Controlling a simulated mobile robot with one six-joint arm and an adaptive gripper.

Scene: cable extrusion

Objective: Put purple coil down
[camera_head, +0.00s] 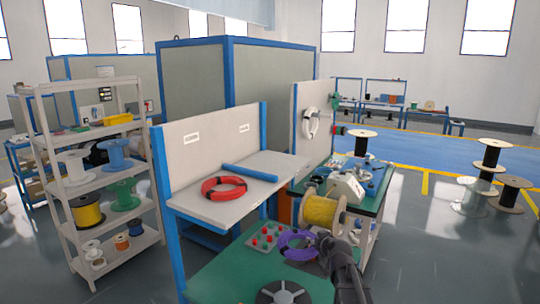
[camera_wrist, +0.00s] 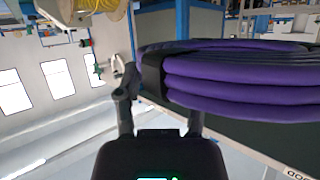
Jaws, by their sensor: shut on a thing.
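The purple coil (camera_head: 297,246) is in my gripper (camera_head: 322,240), above the front green table (camera_head: 215,278). In the wrist view the purple coil (camera_wrist: 240,75) fills the upper right, with dark bands around its strands. My gripper (camera_wrist: 155,85) is shut on the coil's near side, one finger at the left and the other partly hidden behind the strands. I cannot tell whether the coil touches the table.
A red coil (camera_head: 223,188) and a blue bar (camera_head: 250,172) lie on the white bench (camera_head: 205,209). A control panel with red buttons (camera_head: 265,238) and a dark reel (camera_head: 283,293) are on the green table. A yellow spool (camera_head: 322,210) stands behind my gripper. Shelves (camera_head: 107,202) stand left.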

